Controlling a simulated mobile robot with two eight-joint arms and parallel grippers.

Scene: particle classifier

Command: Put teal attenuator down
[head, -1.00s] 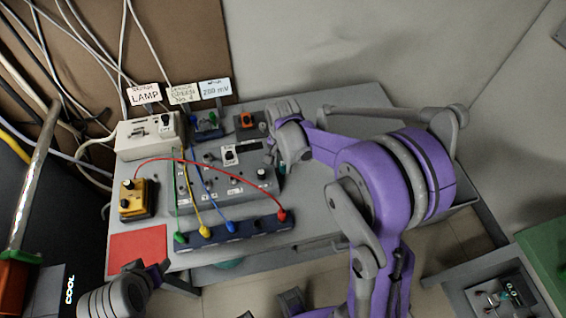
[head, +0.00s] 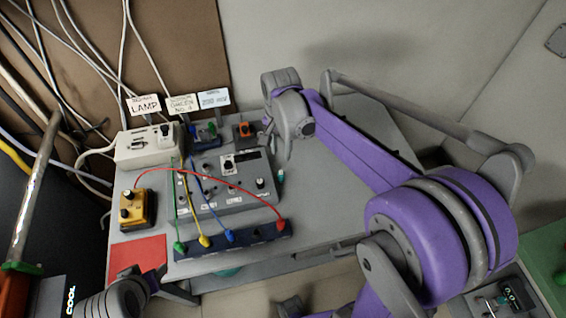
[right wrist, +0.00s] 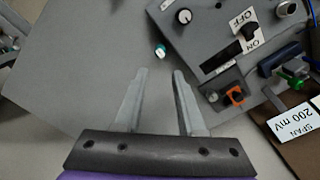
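The teal attenuator (head: 281,177) is a small teal-and-white piece on the grey table (head: 330,200), just right of the grey control box (head: 235,190). In the right wrist view the attenuator (right wrist: 161,50) is beyond my right fingertips, apart from them. My right gripper (head: 279,150) is open and empty near the box's back right; its two fingers also show spread in the right wrist view (right wrist: 160,75). My left gripper (head: 170,280) is low at the left by the table's front edge; its opening is unclear.
A black strip (head: 262,232) with coloured plugs and leads lies in front of the box. A yellow box (head: 135,208), red mat (head: 138,254) and white lamp unit (head: 145,147) are left. The table's right side is clear.

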